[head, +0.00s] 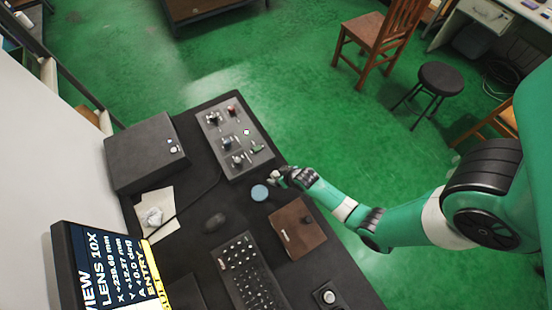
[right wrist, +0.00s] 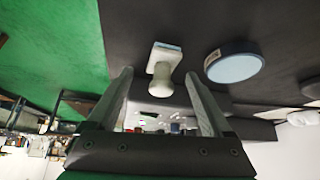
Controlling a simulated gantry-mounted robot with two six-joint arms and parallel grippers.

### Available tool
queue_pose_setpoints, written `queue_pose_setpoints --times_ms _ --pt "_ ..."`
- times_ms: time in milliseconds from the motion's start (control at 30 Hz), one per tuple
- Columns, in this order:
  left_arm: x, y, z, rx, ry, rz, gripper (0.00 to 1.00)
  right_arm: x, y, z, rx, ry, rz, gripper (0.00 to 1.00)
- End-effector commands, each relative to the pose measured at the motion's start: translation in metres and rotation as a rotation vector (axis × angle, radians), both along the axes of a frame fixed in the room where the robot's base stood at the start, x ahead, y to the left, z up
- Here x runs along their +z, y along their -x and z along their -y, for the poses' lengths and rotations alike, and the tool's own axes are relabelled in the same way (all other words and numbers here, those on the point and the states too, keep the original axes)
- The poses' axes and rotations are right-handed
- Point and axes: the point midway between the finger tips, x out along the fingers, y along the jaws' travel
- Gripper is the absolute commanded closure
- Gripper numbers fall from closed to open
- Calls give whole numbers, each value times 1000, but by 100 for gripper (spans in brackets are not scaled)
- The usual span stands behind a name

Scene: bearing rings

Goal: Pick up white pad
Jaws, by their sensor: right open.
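A small white pad (right wrist: 162,66), with a flat squarish part and a rounded knob-like end, shows in the right wrist view just beyond and between my fingertips. My right gripper (right wrist: 160,76) is open around empty space, and its two fingers point toward the pad. I cannot tell whether the pad's knob end lies between the tips or just past them. In the head view my right gripper (head: 275,177) is low over the dark table, by its right edge, and largely hides the pad. My left gripper is not in view.
A round blue-topped disc (head: 260,192) lies close beside my right gripper; it also shows in the right wrist view (right wrist: 233,66). A brown board (head: 298,228), a keyboard (head: 253,272) and a mouse (head: 215,220) lie nearby. A grey control panel (head: 210,125) stands behind.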

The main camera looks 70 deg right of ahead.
Motion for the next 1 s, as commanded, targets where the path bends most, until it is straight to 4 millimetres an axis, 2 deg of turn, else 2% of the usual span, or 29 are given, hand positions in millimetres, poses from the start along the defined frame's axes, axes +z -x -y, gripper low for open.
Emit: queue_pose_setpoints --times_ms 33,100,367,833,1000 --pt "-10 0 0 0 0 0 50 -12 -5 3 0 0 0 15" --pt "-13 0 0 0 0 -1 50 -18 -8 4 0 0 -1 15" --pt "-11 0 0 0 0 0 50 -17 -10 5 0 0 0 15" --pt "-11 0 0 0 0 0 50 -17 -9 5 0 0 0 100" --pt "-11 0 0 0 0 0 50 -17 -10 5 0 0 0 100"
